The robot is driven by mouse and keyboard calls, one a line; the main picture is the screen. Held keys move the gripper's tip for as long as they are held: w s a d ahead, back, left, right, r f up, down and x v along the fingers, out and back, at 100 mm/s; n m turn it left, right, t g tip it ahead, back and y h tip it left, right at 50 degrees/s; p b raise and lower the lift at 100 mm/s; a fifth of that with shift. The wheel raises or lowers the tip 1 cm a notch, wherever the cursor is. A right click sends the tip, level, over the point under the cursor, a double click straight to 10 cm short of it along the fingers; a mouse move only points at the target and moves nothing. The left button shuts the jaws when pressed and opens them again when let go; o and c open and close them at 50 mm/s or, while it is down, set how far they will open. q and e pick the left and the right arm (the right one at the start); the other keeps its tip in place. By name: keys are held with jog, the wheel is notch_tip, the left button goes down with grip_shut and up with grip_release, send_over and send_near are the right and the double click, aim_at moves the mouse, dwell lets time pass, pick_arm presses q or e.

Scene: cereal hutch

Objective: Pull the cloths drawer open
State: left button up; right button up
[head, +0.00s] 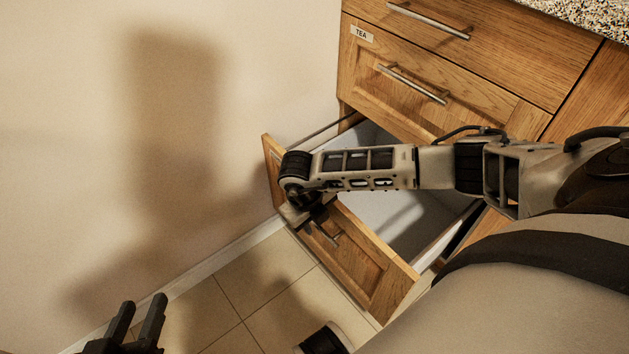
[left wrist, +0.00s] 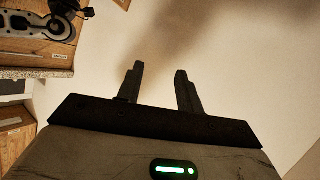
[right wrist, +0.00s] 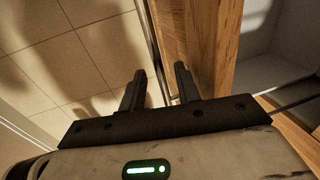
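The bottom drawer (head: 370,262) of the wooden hutch stands pulled well out, its pale interior showing. My arm crosses over it and hides part of the inside. No cloths label is readable on its front. Its metal bar handle (head: 325,236) is on the front and is partly hidden by my right gripper (head: 318,222). In the right wrist view, the handle (right wrist: 154,45) runs down between the right gripper's spread fingers (right wrist: 160,88), with room beside it. My left gripper (head: 136,322) is open and empty, low at the left, away from the drawer; its spread fingers show in the left wrist view (left wrist: 160,88).
Above it is a shut drawer labelled TEA (head: 361,33) with a bar handle, and another shut drawer (head: 490,35) under a speckled countertop (head: 590,12). A bare wall (head: 100,130) stands close on the left. The tiled floor (head: 245,295) before the drawer is largely clear.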

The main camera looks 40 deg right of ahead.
grip_shut()
pick_arm(q)
jog(key=shift+w+a+f, duration=0.1)
jog(key=shift+a+f, duration=0.05)
jog(key=shift+f, duration=0.25)
pick_arm(e)
jog(key=a, duration=0.4)
jog(key=shift+s+a, duration=0.1)
jog(key=shift+a, duration=0.15)
pick_arm(q)
jog(key=shift+r, duration=0.1)
pick_arm(e)
grip_release()
pick_arm(q)
jog(key=shift+r, duration=0.15)
pick_arm(e)
jog(key=shift+r, duration=0.1)
